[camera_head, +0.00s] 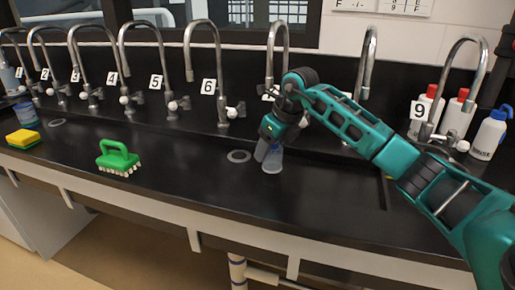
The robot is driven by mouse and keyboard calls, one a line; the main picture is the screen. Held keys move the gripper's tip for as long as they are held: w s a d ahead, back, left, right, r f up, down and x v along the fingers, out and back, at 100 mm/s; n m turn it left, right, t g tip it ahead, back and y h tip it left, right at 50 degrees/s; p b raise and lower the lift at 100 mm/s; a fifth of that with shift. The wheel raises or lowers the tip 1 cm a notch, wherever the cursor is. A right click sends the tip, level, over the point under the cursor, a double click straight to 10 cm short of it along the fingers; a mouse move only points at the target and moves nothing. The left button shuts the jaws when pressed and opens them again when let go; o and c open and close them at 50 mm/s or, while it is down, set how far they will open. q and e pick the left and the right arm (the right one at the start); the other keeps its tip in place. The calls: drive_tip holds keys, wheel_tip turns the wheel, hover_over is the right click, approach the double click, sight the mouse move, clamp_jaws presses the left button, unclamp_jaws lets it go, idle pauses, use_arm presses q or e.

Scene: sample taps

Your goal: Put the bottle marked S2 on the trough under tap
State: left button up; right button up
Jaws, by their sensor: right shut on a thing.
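My right gripper (268,147) reaches in from the right and is shut on a small translucent bluish bottle (272,164). The bottle is upright, at or just above the black counter, below the tap (271,52) to the right of tap 6; I cannot tell if it touches. The gripper hides its upper part, and no S2 mark can be read. My arm partly covers that tap's number plate. My left gripper is not in view.
The row of taps, including tap 6 (191,62), stands along the back of the black counter (180,200). A drain ring (239,156) is just left of the bottle. A green brush (118,156) and yellow sponge (23,138) lie left. White bottles (456,115) stand right.

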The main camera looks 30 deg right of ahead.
drive_tip(key=shift+w+a+f+b, duration=0.35)
drive_tip(key=shift+w+a+f, duration=0.15)
drive_tip(key=shift+w+a, duration=0.25)
drive_tip(key=shift+w+f, duration=0.1)
drive_tip(key=shift+f, duration=0.1)
drive_tip(key=shift+s+d+r, duration=0.1)
drive_tip(key=shift+s+d, duration=0.35)
drive_tip(key=shift+d, duration=0.1)
drive_tip(key=shift+w+a, duration=0.1)
drive_tip(key=shift+a, duration=0.1)
drive_tip(key=shift+f, duration=0.2)
drive_tip(key=o, duration=1.1)
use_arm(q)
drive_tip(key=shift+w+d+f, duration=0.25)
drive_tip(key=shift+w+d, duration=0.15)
